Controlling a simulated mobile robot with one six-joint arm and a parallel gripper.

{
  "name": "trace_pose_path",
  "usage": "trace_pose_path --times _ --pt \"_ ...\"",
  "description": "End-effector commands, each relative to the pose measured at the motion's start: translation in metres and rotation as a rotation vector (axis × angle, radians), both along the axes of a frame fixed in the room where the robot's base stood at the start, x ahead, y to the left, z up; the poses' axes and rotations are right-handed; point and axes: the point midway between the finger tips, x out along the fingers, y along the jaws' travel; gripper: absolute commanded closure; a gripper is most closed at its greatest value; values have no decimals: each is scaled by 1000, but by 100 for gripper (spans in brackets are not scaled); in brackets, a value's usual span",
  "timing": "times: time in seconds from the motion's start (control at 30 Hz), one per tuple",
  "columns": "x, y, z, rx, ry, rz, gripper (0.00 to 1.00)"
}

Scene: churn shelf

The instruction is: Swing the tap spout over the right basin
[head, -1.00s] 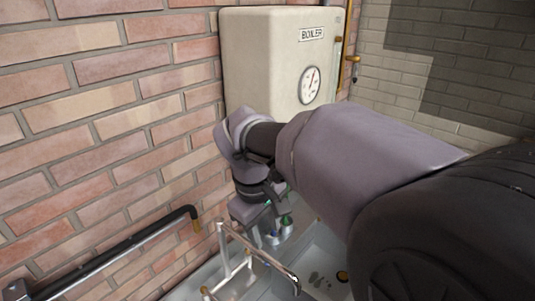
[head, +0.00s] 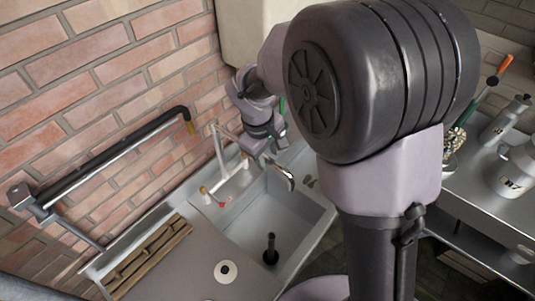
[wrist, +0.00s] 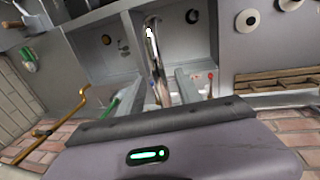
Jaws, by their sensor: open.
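The tap is a white pipe with a shiny curved spout (head: 284,176). In the wrist view the spout (wrist: 154,50) runs between my fingers, its tip near the divider between the basins. The near basin (head: 262,212) holds a dark upright plug-like piece; it also shows in the wrist view (wrist: 184,42). The far basin (wrist: 103,48), with a brass-coloured fitting, is mostly behind my arm in the head view. My gripper (wrist: 158,88) is open, its fingers on either side of the spout. I cannot tell whether either finger touches it.
A wooden rack (head: 148,258) lies on the drainboard. The boiler (head: 240,30) hangs above. A metal counter (head: 490,175) with a jug and bottle stands at the right.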

Motion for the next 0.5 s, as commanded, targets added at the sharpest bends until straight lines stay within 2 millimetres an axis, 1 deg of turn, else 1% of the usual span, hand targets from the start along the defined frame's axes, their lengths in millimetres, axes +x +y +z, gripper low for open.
trace_pose_path --times 0.1,0.33,0.37,0.5 --pt "1 -1 -7 1 -1 1 59" --pt "1 -1 -8 1 -1 0 59" --pt "1 -1 -8 1 -1 0 60" --pt "1 -1 -8 1 -1 0 88"
